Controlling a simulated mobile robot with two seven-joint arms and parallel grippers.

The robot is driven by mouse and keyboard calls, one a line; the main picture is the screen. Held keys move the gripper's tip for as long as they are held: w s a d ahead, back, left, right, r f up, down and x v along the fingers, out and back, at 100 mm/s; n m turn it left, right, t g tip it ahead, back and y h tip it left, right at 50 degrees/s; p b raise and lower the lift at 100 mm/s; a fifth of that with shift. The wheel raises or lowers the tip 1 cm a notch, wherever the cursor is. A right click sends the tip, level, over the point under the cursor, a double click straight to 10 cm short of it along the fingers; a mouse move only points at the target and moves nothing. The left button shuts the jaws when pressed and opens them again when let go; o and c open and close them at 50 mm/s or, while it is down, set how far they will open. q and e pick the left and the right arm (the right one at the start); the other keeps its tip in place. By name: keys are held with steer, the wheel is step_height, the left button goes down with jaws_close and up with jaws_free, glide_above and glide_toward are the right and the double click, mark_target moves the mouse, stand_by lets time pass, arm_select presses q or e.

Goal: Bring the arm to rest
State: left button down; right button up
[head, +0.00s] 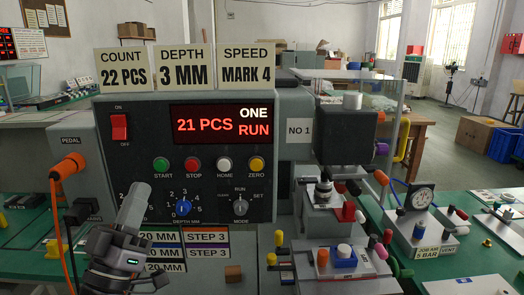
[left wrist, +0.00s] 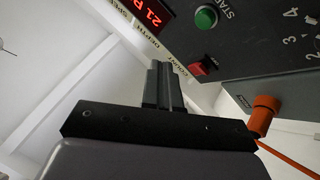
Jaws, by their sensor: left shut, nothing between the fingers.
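My left gripper (head: 138,190) points upward in front of the lower left of the printer's control panel (head: 255,205), and hides part of its left dial and lower labels. In the left wrist view the two dark fingers (left wrist: 163,85) are together with nothing between them. My right gripper is in neither view. The display (head: 220,125) reads 21 PCS and ONE RUN. The red on/off switch (head: 119,127) is above the gripper, and shows beyond the fingers in the left wrist view (left wrist: 204,66).
An orange plug (head: 68,167) with a hanging cable is left of the gripper. The printing head (head: 346,135) stands right of the panel, above a fixture with a blue holder (head: 344,258). A pressure gauge (head: 421,198) stands farther right on the green bench (head: 480,262).

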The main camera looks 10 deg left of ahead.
arm_select(q)
steer(key=s+d+f+m+g, duration=0.1)
steer(key=d+f+g, duration=0.25)
steer(key=f, duration=0.85)
steer(key=s+d+f+m+g, duration=0.15)
steer(key=f+g, duration=0.35)
steer(key=f, duration=0.6)
steer(key=s+d+f+m+g, duration=0.1)
steer(key=s+d+f+g, duration=0.1)
steer(key=s+f, duration=0.4)
steer(key=s+d+f+m+g, duration=0.2)
steer(key=s+f+g, duration=0.3)
steer(key=f, duration=0.7)
steer(key=shift+s+d+f, duration=0.15)
steer(key=shift+s+f, duration=0.1)
steer(key=shift+s, duration=0.65)
